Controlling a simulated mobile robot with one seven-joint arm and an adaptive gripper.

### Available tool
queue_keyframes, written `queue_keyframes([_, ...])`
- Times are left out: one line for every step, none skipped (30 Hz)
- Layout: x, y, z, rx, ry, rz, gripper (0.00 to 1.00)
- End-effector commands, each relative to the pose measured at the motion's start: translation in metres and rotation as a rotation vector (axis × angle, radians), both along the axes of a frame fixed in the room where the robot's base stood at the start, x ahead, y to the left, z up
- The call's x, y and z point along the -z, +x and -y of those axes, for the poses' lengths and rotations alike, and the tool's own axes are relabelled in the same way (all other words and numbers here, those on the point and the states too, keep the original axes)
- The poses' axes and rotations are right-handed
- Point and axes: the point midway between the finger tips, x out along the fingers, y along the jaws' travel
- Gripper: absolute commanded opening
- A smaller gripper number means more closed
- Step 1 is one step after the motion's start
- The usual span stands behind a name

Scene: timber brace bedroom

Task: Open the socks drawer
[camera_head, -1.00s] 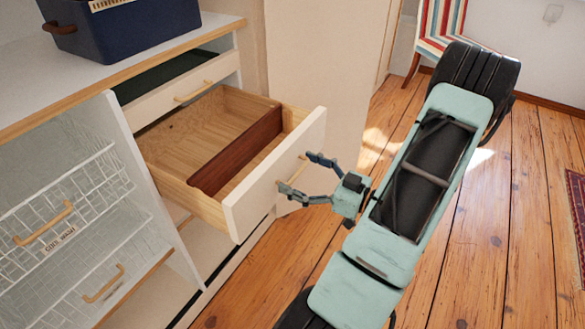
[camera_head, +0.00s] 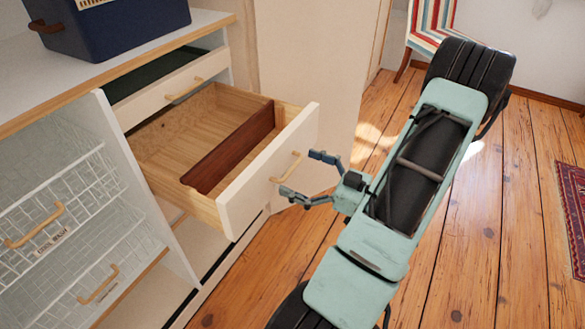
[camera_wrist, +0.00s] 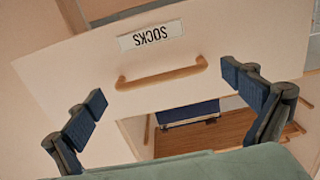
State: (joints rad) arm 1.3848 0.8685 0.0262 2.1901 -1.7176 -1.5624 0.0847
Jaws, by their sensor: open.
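The socks drawer (camera_head: 272,183) is pulled well out of the white unit, its wooden inside showing a dark red-brown divider (camera_head: 232,148). In the wrist view its front panel (camera_wrist: 232,35) carries a SOCKS label (camera_wrist: 151,34), upside down, above a wooden bar handle (camera_wrist: 161,77). The handle also shows in the head view (camera_head: 287,167). My gripper (camera_head: 304,174) is open in front of the handle. In the wrist view its two fingers (camera_wrist: 166,88) stand wide apart to either side of the handle, with nothing held between them.
Above is a slightly open drawer (camera_head: 170,92) with a dark green inside. Wire basket drawers (camera_head: 62,215) are at the left. A blue bin (camera_head: 105,28) stands on top. A striped chair (camera_head: 431,25) is at the back. Wooden floor (camera_head: 470,240) to the right is clear, with a red rug (camera_head: 572,215) at the edge.

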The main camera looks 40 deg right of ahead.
Motion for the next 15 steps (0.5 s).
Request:
queue_keyframes([0.000,-0.010,0.004,0.004,0.000,-0.001,1.00])
queue_keyframes([0.000,-0.015,0.007,0.005,0.000,-0.001,1.00])
queue_keyframes([0.001,-0.023,0.010,0.004,-0.001,-0.002,1.00])
queue_keyframes([0.000,-0.030,0.012,0.006,-0.001,-0.002,1.00])
queue_keyframes([0.000,-0.036,0.014,0.004,0.000,-0.001,1.00])
queue_keyframes([0.001,-0.045,0.017,0.005,-0.001,-0.002,1.00])
queue_keyframes([0.001,-0.051,0.019,0.004,0.001,-0.001,1.00])
queue_keyframes([0.001,-0.057,0.021,0.005,0.001,-0.001,1.00])
queue_keyframes([0.001,-0.064,0.024,0.003,0.000,-0.001,1.00])
queue_keyframes([0.001,-0.069,0.026,0.003,0.000,-0.001,1.00])
queue_keyframes([0.000,-0.074,0.028,0.004,0.001,-0.001,1.00])
queue_keyframes([0.001,-0.079,0.029,0.002,0.001,-0.001,1.00])
queue_keyframes([0.001,-0.083,0.030,0.002,0.000,-0.001,1.00])
queue_keyframes([0.000,-0.086,0.032,0.002,0.000,-0.001,1.00])
queue_keyframes([0.000,-0.090,0.033,0.002,0.000,0.000,1.00])
